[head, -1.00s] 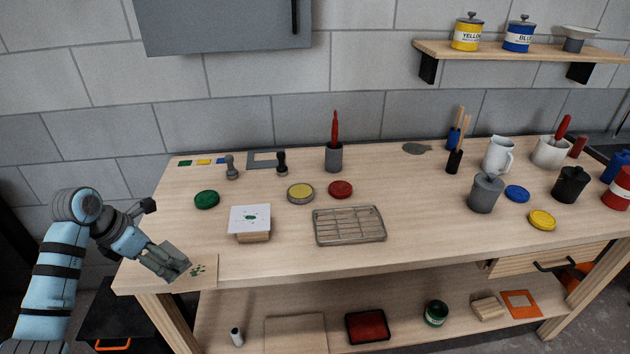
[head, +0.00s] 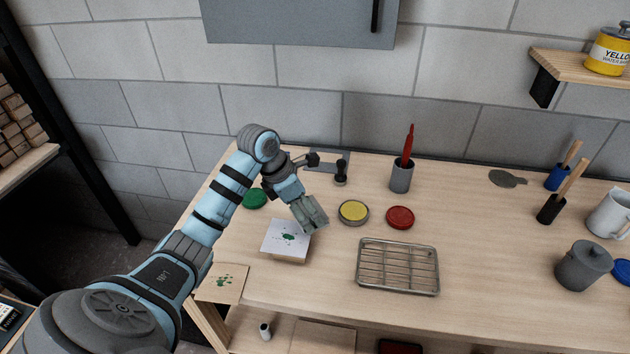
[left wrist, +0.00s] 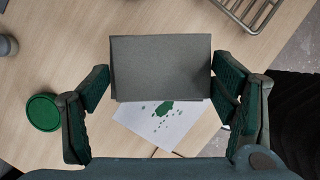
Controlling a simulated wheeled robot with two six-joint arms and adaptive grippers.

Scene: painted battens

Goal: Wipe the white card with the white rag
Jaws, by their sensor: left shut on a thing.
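The white card (head: 285,241) lies on a wooden block at the left of the bench. It has a green blotch and several green specks; it also shows in the left wrist view (left wrist: 182,128). My left gripper (head: 310,214) is above the card's back right corner. It is shut on a flat rectangular rag (left wrist: 160,68), which looks grey rather than white. The rag spans between the fingers and hides part of the card in the wrist view. I cannot tell whether it touches the card. My right gripper is not in view.
A brown card (head: 220,282) with green marks lies at the bench's left edge. A green lid (head: 255,198), yellow tin (head: 353,212), red lid (head: 400,217) and wire rack (head: 398,266) are around the white card. A grey cup (head: 401,178) stands behind.

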